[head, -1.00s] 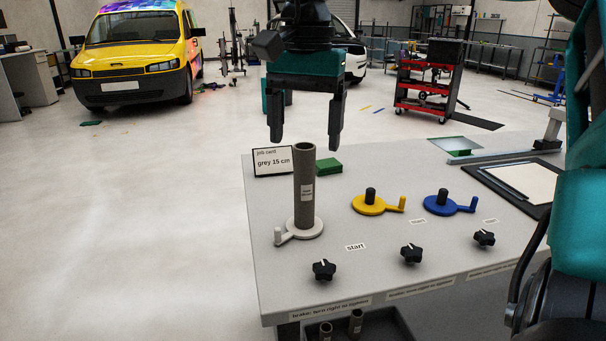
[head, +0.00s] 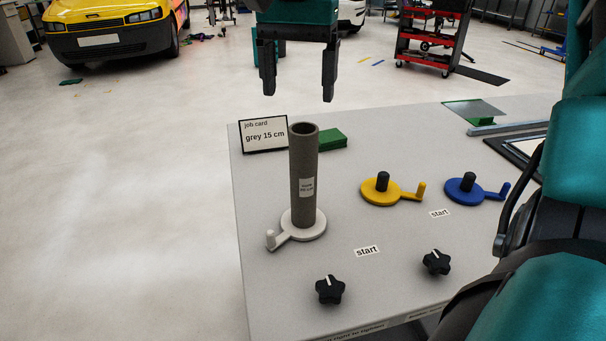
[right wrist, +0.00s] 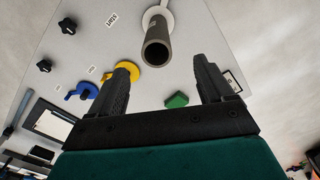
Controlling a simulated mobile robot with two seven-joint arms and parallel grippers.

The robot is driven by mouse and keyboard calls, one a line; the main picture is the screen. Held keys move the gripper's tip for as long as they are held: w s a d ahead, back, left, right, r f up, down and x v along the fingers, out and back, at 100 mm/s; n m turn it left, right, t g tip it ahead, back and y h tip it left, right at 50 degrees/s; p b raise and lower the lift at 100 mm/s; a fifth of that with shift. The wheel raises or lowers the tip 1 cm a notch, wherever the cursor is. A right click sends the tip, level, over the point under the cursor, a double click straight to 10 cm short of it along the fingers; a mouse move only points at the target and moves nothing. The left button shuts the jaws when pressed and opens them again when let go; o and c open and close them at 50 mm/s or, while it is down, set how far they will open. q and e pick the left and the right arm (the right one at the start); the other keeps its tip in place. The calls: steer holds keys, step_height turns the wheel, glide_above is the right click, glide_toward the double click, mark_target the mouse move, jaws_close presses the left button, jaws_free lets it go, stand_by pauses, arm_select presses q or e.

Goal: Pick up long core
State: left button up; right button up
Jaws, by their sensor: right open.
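The long core (head: 304,185) is a tall grey-brown tube with a white label, upright on a white crank disc (head: 298,226) near the table's left side. It also shows in the right wrist view (right wrist: 157,50), its hollow end facing the camera. My right gripper (head: 297,92) is open and empty, pointing down above and beyond the tube's top, apart from it. In the right wrist view its two fingers (right wrist: 165,85) are spread, with the tube's open end ahead, between their lines. My left gripper is not in view.
A job card (head: 264,135) reading "grey 15 cm" and a green block (head: 331,139) stand behind the tube. Yellow (head: 379,192) and blue (head: 465,190) crank discs with short black pegs are to the right. Black knobs (head: 330,290) line the front. The floor to the left is clear.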

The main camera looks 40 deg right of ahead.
mark_target(303, 142)
steer(key=shift+s+d+f+b, duration=0.1)
steer(key=shift+d+f+b, duration=0.1)
steer(key=shift+f, duration=2.55)
steer(key=shift+s+d+f+b, duration=0.1)
steer(key=shift+d+f+b, duration=0.1)
steer(key=shift+f, duration=2.5)
steer(key=shift+c, duration=0.2)
steer(key=shift+w, duration=0.1)
steer(key=c, duration=1.4)
steer(key=shift+r, duration=0.15)
